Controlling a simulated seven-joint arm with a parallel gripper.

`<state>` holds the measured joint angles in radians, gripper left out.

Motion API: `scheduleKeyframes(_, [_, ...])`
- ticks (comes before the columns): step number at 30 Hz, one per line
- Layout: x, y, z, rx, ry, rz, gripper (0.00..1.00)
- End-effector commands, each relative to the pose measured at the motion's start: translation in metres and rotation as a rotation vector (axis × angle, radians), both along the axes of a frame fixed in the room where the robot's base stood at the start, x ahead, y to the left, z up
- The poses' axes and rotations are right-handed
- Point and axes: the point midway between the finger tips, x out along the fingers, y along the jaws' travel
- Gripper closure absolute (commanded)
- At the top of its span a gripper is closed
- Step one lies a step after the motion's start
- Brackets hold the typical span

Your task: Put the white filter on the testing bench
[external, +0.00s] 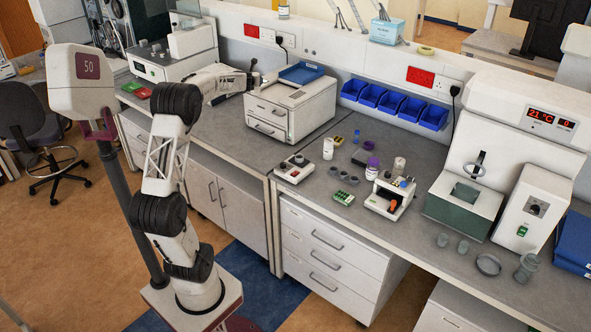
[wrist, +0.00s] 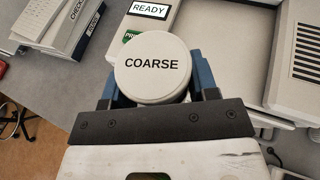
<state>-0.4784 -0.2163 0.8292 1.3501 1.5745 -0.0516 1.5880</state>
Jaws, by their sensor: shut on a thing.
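A round white disc marked "COARSE" (wrist: 152,66), which I take to be the white filter, is between the blue fingers of my gripper (wrist: 153,88) in the wrist view. My gripper is shut on it, its flat lettered face toward the camera. In the external view, my gripper (external: 253,74) is over the left part of the long grey bench (external: 232,132), just left of a white box-shaped machine; the filter is too small to make out there. No label in the external view tells which bench part is the testing bench.
The white box machine (external: 290,108) with a blue tray (external: 301,73) on top stands close to my gripper. A white sign reading "READY" (wrist: 150,9) lies beyond the filter. Bottles and small devices (external: 388,195) crowd the bench's right half. Some bare bench shows left of the machine.

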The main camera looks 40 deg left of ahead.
Motion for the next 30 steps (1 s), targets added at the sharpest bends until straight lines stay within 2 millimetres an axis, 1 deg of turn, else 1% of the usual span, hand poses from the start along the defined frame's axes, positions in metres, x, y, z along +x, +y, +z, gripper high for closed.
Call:
scheduleKeyframes(1, [-0.007, 0.007, -0.004, -0.001, 0.0, 0.011, 0.72])
scheduleKeyframes(14, [-0.054, 0.053, -0.043, 0.0, 0.0, 0.091, 0.72])
scheduleKeyframes(30, [-0.118, 0.108, -0.103, 0.001, 0.0, 0.201, 0.72])
